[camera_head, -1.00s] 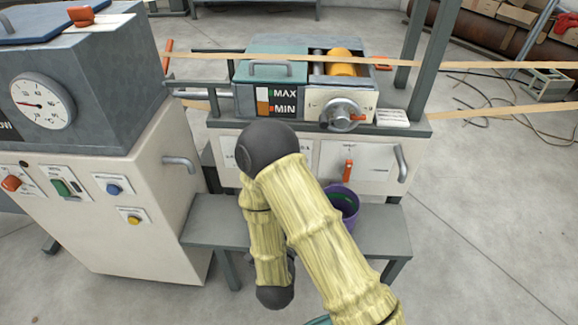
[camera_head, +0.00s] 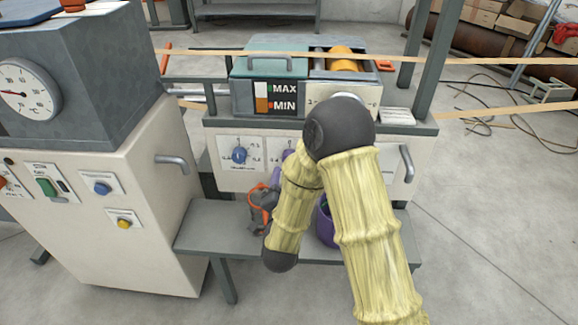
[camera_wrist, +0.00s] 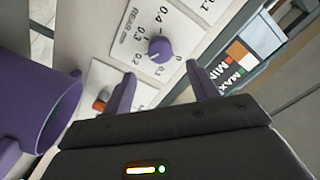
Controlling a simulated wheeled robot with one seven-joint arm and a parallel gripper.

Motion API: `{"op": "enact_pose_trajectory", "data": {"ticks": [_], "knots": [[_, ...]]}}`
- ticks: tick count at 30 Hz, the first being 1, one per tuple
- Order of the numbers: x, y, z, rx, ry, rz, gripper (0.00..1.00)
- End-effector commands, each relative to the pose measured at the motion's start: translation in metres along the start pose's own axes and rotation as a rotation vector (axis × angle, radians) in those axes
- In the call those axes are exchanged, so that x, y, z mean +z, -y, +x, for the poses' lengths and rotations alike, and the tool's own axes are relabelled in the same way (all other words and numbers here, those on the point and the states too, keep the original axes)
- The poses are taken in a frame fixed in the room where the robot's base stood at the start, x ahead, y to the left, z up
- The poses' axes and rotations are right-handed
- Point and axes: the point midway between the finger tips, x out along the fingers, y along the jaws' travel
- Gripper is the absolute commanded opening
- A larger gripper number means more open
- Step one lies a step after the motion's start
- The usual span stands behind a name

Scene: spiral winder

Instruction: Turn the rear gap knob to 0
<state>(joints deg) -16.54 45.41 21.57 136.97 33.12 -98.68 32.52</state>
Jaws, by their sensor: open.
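The rear gap knob (camera_wrist: 160,50) is purple and round on a white panel marked "REAR mm", with a scale from 0 to 0.4. A pale mark shows near its lower left edge; I cannot tell exactly which value it points to. My gripper (camera_wrist: 160,72) is open, its two purple fingers spread with the knob beyond and between their tips in the picture. The fingers appear apart from the knob, and nothing is between them. In the head view my arm covers most of that panel, and the gripper is hard to make out.
A blue knob (camera_head: 239,155) is on the panel to the left. A purple container (camera_head: 325,228) stands on the grey bench (camera_head: 205,228); it is large at left in the wrist view (camera_wrist: 50,118). An orange and dark grey item (camera_head: 262,203) is beside my arm.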

Motion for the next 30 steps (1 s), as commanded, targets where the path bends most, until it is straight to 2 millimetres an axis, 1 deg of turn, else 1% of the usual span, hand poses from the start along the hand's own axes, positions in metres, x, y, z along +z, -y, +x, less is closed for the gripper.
{"op": "enact_pose_trajectory", "data": {"ticks": [1,6,12,16,23,24,26,30], "knots": [[0.0,-0.001,0.01,0.0,-0.004,0.001,0.59],[0.0,-0.002,0.04,0.0,-0.004,0.001,0.59],[0.0,-0.001,0.068,0.0,-0.003,0.0,0.59],[0.0,-0.001,0.075,0.0,-0.001,0.0,0.59],[0.0,0.0,0.076,0.0,0.0,-0.001,0.59],[0.0,0.0,0.076,0.0,0.0,-0.001,0.57],[0.0,0.0,0.076,0.0,0.0,-0.001,0.45],[0.0,0.0,0.076,0.0,0.0,-0.001,0.17]]}}
